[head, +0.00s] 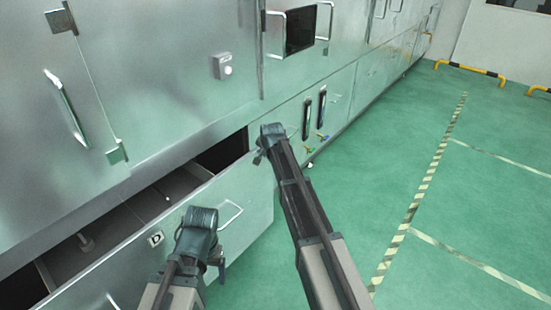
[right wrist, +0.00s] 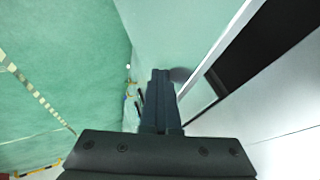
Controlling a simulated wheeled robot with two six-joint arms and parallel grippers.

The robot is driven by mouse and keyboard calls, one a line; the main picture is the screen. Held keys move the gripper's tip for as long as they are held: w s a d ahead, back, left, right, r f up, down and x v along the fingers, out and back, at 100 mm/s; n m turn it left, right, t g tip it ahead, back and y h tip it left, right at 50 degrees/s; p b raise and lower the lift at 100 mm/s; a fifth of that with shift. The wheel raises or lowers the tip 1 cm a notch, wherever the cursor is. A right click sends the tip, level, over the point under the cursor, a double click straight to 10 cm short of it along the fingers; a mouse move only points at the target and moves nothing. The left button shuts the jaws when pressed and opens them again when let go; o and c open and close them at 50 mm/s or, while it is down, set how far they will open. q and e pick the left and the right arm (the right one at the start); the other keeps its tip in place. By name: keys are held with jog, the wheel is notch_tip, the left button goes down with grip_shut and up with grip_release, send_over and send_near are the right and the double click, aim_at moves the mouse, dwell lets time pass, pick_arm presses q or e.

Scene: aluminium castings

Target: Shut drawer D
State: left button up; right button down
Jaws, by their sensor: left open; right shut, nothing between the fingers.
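Drawer D (head: 250,187) is the long low metal drawer at left in the head view, labelled "D" and standing open. Its dark interior shows behind the front panel. One wire handle (head: 232,212) shows near its right end. My left gripper (head: 219,264) is open in front of the panel, below and left of that handle. My right gripper (head: 259,158) is shut and empty near the panel's upper right end. In the right wrist view its closed fingers (right wrist: 160,78) lie beside the pale panel (right wrist: 182,32); I cannot tell whether they touch it.
A metal cabinet (head: 160,70) with doors and handles rises above the drawer. Two dark vertical handles (head: 314,113) and small coloured valves (head: 314,143) sit right of the drawer. The green floor (head: 370,180) is clear, with striped tape and yellow-black barriers (head: 470,69) farther off.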

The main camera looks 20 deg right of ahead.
jog(key=w+a, duration=0.9)
jog(key=w, duration=0.3)
jog(key=shift+w, duration=0.25)
jog(key=shift+w+a+r, duration=0.1)
